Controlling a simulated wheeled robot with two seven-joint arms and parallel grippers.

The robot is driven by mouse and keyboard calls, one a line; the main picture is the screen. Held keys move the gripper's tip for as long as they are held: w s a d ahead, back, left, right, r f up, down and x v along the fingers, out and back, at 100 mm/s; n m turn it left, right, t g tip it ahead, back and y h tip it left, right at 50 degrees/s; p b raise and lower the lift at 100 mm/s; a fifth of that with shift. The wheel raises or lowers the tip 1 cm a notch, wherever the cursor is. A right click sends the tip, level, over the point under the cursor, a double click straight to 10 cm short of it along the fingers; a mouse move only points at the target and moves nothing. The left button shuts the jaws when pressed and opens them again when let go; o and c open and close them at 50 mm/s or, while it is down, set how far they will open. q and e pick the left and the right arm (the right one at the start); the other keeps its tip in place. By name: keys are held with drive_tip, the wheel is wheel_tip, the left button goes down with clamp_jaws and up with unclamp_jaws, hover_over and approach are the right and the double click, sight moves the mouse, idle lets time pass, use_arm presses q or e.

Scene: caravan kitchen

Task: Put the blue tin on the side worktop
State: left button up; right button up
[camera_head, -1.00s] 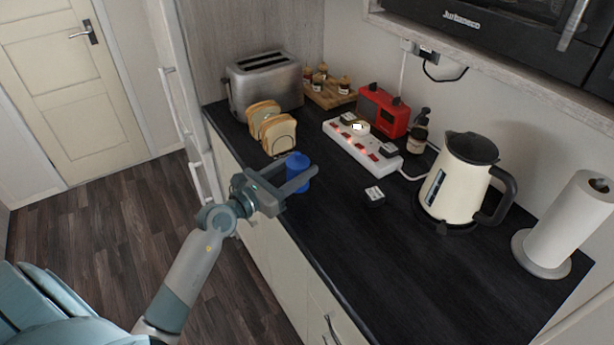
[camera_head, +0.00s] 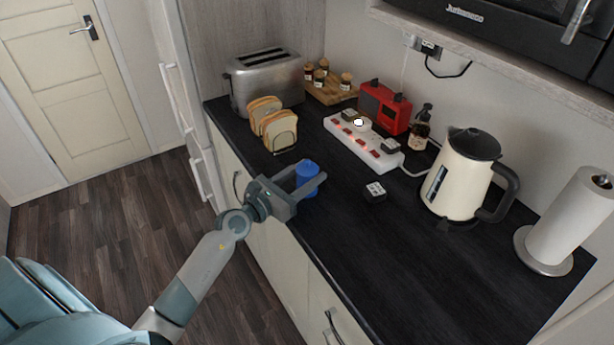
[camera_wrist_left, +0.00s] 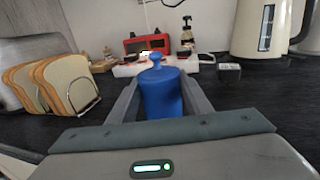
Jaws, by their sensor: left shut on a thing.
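The blue tin (camera_head: 307,175) stands upright near the front edge of the dark worktop (camera_head: 400,260). In the left wrist view the tin (camera_wrist_left: 161,95) shows its round body and knobbed lid between the two fingers. My left gripper (camera_head: 302,183) is shut on the tin, with a finger on each side of its body. The tin's base is hidden behind the gripper, so I cannot tell whether it touches the worktop. My right gripper is not in view.
A bread rack (camera_head: 279,131) and toaster (camera_head: 265,82) stand left of the tin. Behind are a white power strip (camera_head: 362,143), red radio (camera_head: 384,106) and soap bottle (camera_head: 420,130). A small black box (camera_head: 374,192), kettle (camera_head: 462,178) and paper roll (camera_head: 570,220) stand to the right.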

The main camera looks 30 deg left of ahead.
use_arm(q)
drive_tip(key=shift+f, duration=0.15)
drive_tip(key=shift+f, duration=0.15)
drive_tip(key=o, duration=1.1)
drive_tip(key=shift+s+a, duration=0.1)
drive_tip(key=shift+s, duration=0.25)
drive_tip(key=shift+b+v, duration=1.5)
drive_tip(key=shift+v, duration=4.15)
